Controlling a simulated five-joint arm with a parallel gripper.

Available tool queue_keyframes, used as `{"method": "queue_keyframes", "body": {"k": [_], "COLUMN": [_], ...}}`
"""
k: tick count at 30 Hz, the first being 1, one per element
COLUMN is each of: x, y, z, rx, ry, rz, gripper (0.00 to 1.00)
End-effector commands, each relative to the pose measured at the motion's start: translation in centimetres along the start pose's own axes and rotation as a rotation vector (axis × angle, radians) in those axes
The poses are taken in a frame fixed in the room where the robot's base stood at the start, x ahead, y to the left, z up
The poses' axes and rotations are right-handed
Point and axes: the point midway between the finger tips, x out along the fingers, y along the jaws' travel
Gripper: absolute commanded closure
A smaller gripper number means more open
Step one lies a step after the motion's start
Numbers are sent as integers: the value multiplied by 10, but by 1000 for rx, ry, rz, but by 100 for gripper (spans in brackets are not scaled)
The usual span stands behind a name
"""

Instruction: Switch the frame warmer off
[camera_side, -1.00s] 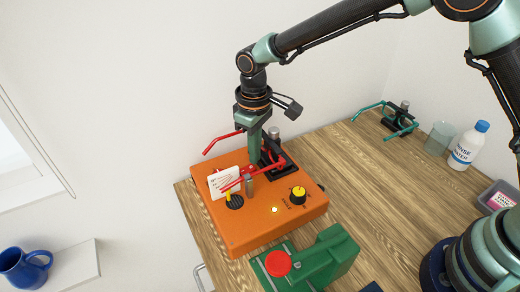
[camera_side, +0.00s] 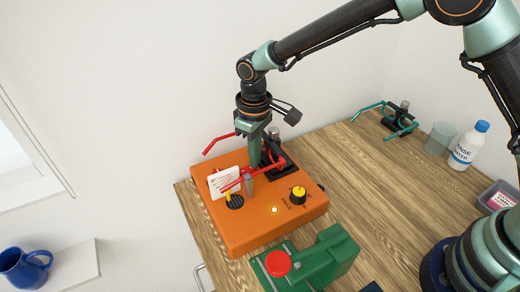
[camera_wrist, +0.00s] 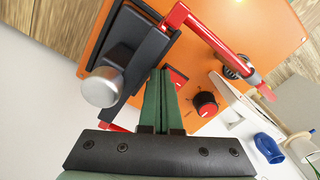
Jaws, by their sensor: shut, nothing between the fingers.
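The frame warmer looks to be the orange box (camera_side: 245,236) on the wooden table. A small lamp (camera_side: 274,210) on its top glows pale yellow. A yellow-topped knob (camera_side: 298,195) is to the lamp's right and a round black vent (camera_side: 235,202) to its left. My gripper (camera_side: 256,166) is shut and empty, pointing down over the box's far part. In the wrist view its green fingertips (camera_wrist: 158,72) are close beside a small red switch (camera_wrist: 179,76); I cannot tell whether they touch. The switch's position is unclear.
Red glasses (camera_side: 234,184) in a black stand (camera_side: 277,165) stand close around my gripper. A white card (camera_side: 223,182) stands by the vent. A green device (camera_side: 318,262) with a red top is in front. Teal glasses (camera_side: 370,108), a beaker (camera_side: 439,138) and a bottle (camera_side: 468,148) are at right.

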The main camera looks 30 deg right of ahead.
Motion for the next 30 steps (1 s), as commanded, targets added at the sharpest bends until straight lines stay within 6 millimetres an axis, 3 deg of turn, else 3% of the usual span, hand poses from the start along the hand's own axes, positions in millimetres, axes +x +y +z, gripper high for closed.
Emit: {"method": "queue_keyframes", "body": {"k": [8, 30], "x": [1, -53], "y": [0, 0], "z": [0, -1], "rx": [0, 0], "ry": [0, 2], "rz": [0, 0], "gripper": [100, 100]}}
